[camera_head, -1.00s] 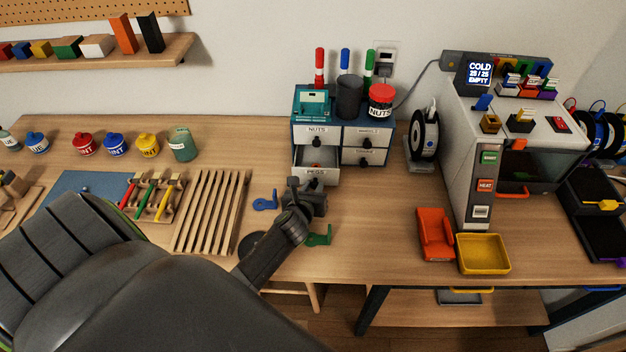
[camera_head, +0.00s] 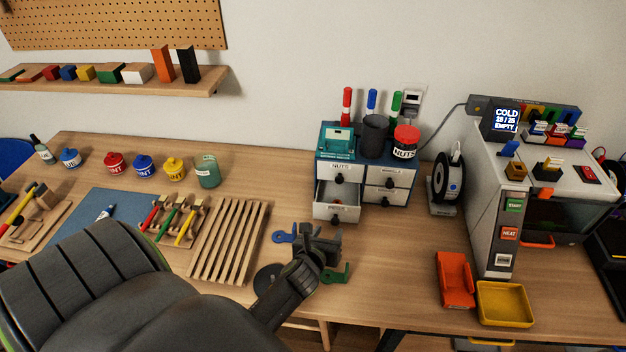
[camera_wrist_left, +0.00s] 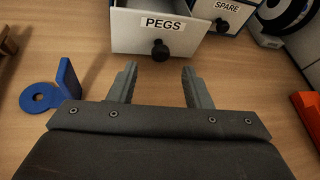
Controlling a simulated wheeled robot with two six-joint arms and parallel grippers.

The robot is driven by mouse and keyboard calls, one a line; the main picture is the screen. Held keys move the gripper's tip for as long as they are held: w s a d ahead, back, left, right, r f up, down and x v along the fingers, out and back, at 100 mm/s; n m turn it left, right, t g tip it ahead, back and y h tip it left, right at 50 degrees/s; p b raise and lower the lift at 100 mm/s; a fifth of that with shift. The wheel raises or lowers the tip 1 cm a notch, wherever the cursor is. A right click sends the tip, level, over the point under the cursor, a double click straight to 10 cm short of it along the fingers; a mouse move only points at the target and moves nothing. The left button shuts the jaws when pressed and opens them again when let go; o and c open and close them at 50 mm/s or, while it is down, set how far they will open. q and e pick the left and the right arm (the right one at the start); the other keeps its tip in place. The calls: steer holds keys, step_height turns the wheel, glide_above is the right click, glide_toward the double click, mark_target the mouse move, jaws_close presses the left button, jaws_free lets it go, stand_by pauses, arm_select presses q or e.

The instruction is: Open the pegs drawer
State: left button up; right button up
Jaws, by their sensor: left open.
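The pegs drawer (camera_head: 337,212) is the lower left drawer of the small blue and white cabinet (camera_head: 366,158). It stands pulled out, with its hollow inside showing from above. In the left wrist view the white drawer front labelled PEGS (camera_wrist_left: 130,38) is at the top, with its black knob (camera_wrist_left: 160,50) at the middle. My left gripper (camera_head: 325,238) is in front of and below the drawer. In the wrist view its two fingers (camera_wrist_left: 159,68) are spread and empty, and the knob lies just beyond the gap between their tips. My right gripper is not in view.
Blue (camera_head: 284,237) and green (camera_head: 338,274) pieces lie near the gripper. A slatted wooden rack (camera_head: 228,240) lies to the left. Bare table lies between the cabinet and the orange piece (camera_head: 455,280).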

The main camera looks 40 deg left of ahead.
arm_select(q)
steer(key=p+v, duration=0.1)
steer(key=v, duration=1.1)
steer(key=shift+s+r, duration=0.1)
